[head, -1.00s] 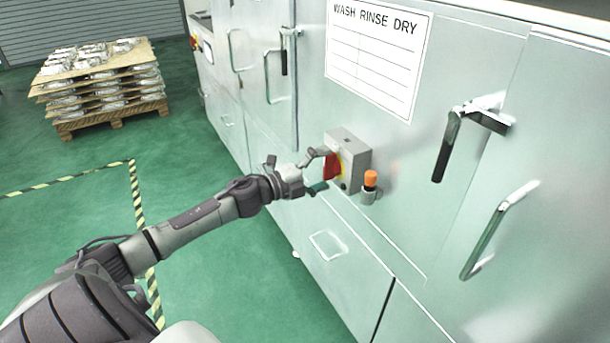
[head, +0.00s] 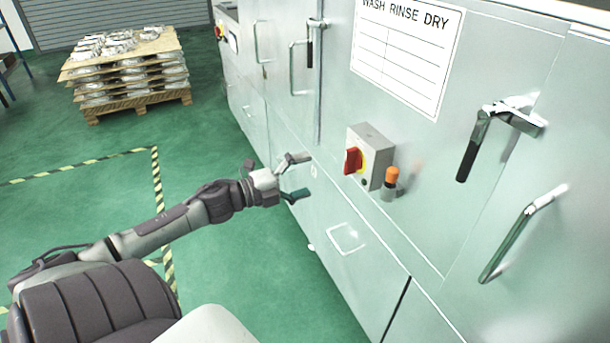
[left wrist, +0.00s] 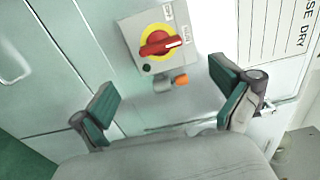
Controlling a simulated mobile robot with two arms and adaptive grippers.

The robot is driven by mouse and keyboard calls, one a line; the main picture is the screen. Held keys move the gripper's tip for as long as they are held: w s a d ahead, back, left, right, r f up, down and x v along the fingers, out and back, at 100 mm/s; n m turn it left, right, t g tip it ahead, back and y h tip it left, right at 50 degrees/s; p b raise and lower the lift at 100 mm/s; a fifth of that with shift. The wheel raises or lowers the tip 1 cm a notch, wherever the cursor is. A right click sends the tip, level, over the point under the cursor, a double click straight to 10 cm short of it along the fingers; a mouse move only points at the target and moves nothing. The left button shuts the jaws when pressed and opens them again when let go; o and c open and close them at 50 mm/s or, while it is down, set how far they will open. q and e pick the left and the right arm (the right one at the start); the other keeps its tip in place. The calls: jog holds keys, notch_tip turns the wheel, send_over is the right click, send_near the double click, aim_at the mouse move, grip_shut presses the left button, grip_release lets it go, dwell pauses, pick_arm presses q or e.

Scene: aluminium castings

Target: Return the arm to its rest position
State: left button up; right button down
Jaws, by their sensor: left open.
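My left gripper (head: 298,177) is open and empty in the head view. It is left of the grey switch box (head: 376,143) and apart from it. The box carries a red rotary knob (head: 353,161) on a yellow disc. In the left wrist view the two green-padded fingers of my left gripper (left wrist: 168,108) are spread wide, with the red knob (left wrist: 160,43) beyond them, turned at a slant. My right gripper is not in view.
The steel washer cabinet (head: 330,215) fills the right side, with protruding handles (head: 469,160) and an orange-topped lamp (head: 392,176). A pallet of castings (head: 130,85) stands at the back left. Green floor (head: 90,205) is clear to the left.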

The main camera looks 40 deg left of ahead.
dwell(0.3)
pick_arm(q)
jog(key=s+a+f+n+g+y, duration=0.1)
jog(key=a+f+n+y, duration=0.25)
jog(key=f, duration=0.55)
jog(key=s+a+f+n+y, duration=0.25)
jog(key=a+f+n, duration=0.2)
jog(key=f, duration=0.45)
jog(key=s+f+n+g+y, duration=0.1)
jog(key=s+f+n+g, duration=0.2)
jog(key=f, duration=0.6)
jog(key=s+f+n+g+y, duration=0.1)
jog(key=s+f+n+y, duration=0.15)
jog(key=s+f, duration=0.4)
jog(key=s+d+f+n+g, duration=0.25)
jog(key=s+d+f, duration=0.3)
jog(key=f, duration=0.45)
jog(key=s+d+f+n+g, duration=0.25)
jog(key=s+d+f, duration=0.25)
jog(key=s+f, duration=0.3)
jog(key=s+d+f+n+g+h, duration=0.1)
jog(key=s+d+f, duration=0.3)
jog(key=s+d, duration=0.4)
jog(key=s+d+f+n+g+h, duration=0.1)
jog(key=s+d+f+g, duration=0.3)
jog(key=s+d, duration=0.3)
jog(key=shift+s+d+f+g, duration=0.3)
jog(key=shift+s+d+f, duration=0.05)
jog(key=shift+f, duration=0.35)
jog(key=shift+h, duration=0.25)
